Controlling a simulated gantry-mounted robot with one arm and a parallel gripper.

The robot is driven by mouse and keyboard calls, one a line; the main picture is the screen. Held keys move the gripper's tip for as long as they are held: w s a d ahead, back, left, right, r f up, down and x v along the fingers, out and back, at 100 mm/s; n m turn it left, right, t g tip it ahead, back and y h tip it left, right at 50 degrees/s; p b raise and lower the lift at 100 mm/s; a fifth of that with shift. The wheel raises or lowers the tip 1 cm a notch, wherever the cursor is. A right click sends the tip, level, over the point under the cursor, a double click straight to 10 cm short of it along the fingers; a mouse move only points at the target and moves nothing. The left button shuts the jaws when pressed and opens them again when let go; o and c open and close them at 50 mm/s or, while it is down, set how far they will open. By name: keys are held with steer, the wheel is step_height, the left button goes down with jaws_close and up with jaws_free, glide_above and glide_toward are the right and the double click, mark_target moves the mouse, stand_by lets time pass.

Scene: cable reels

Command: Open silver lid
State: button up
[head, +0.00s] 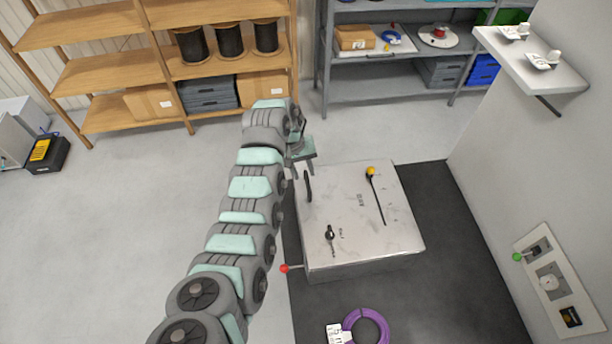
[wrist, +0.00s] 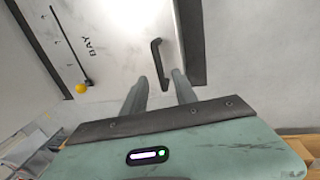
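The silver lid (head: 345,215) is the scuffed top of a box on a dark mat, and it looks shut. A black bar handle (head: 308,186) stands near its left edge. The lid (wrist: 125,40) and the handle (wrist: 157,62) also show in the wrist view. My gripper (head: 304,171) is above the lid's far left corner, close to the handle. In the wrist view its two fingers (wrist: 160,82) are apart, with the handle's near end in line with the gap. Whether they touch it I cannot tell.
A yellow-knobbed rod (head: 376,190) and a small black latch (head: 330,234) are on the lid. A red-knobbed lever (head: 285,268) sticks out at the box's front left. A purple cable coil (head: 366,327) lies in front. A wall panel (head: 560,282) is at right.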

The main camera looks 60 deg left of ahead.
mark_target(307, 182)
steer(key=shift+w+d+f, duration=0.1)
steer(key=shift+w+f, duration=0.1)
steer(key=shift+f, duration=0.9)
steer(key=shift+w+d+f, duration=0.1)
steer(key=shift+w+f, duration=0.1)
steer(key=shift+f, duration=0.85)
steer(key=shift+a, duration=0.1)
steer(key=shift+c, duration=0.2)
jaws_close()
